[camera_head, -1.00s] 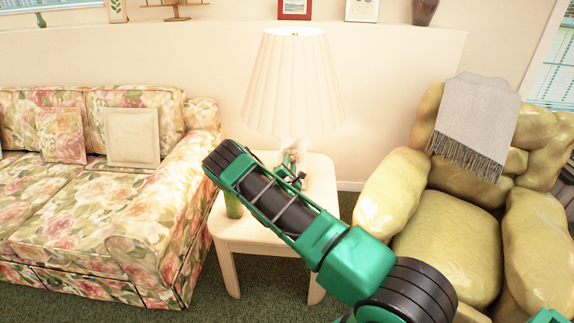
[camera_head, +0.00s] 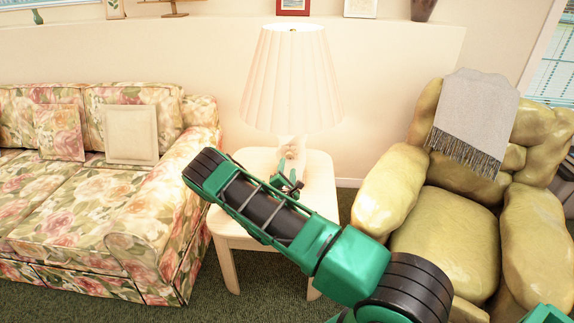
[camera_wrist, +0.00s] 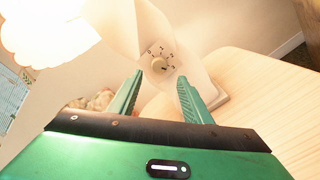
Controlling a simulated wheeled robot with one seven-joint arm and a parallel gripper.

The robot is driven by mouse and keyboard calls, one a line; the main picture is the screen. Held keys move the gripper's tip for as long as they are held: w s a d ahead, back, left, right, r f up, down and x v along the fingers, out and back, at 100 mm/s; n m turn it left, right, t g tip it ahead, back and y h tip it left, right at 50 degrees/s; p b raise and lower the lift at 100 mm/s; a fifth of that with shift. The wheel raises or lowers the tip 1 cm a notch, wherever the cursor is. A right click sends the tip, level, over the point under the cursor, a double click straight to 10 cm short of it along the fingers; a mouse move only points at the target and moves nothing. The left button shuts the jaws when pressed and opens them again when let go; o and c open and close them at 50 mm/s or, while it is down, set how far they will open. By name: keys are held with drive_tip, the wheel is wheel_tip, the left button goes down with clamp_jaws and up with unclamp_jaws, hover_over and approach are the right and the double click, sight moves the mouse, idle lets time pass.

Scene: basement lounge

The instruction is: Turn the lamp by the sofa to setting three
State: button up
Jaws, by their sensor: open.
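The lamp stands on a pale side table between the sofa and the armchair; its pleated shade (camera_head: 292,80) is lit. In the wrist view its pale base carries a small round knob (camera_wrist: 160,65) with numbers printed around it. I cannot tell which number the knob points to. My gripper (camera_wrist: 162,88) is open, with one green finger on each side of the knob's line and the knob beyond the fingertips, apart from them. In the head view my gripper (camera_head: 288,182) is just in front of the lamp base (camera_head: 292,150), partly hidden by my arm.
The side table (camera_head: 322,185) has bare top to the right of the lamp. A floral sofa (camera_head: 100,215) is at the left, and a yellow-green armchair (camera_head: 445,220) with a grey throw (camera_head: 475,115) is at the right. A low wall stands behind the lamp.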

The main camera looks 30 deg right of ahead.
drive_tip(key=shift+v, duration=1.5)
drive_tip(key=s+d+r+m+g+h, duration=0.5)
drive_tip(key=s+d+r+m+g, duration=0.35)
drive_tip(key=d+r+m, duration=0.3)
drive_tip(key=s+d+r+m+g+y, duration=0.2)
drive_tip(key=s+m+g, duration=0.15)
drive_tip(key=s, duration=0.35)
drive_tip(key=s+d+r+m+g+y, duration=0.1)
drive_tip(key=s+d+r+m+g, duration=0.1)
drive_tip(key=s+m, duration=0.35)
drive_tip(key=s+a+r+m+y, duration=0.1)
drive_tip(key=s+a+r+y, duration=0.2)
drive_tip(key=s+a, duration=0.4)
drive_tip(key=s+a+r+m+y, duration=0.2)
drive_tip(key=s+a+r+y, duration=0.2)
drive_tip(key=s+a, duration=0.3)
drive_tip(key=s+a+r+m+g+y, duration=0.1)
drive_tip(key=s+a+y, duration=0.4)
drive_tip(key=s, duration=1)
wheel_tip(320, 180, up, 3)
drive_tip(key=shift+a+f+m, duration=0.15)
drive_tip(key=shift+a+m, duration=0.3)
drive_tip(key=shift+a, duration=0.6)
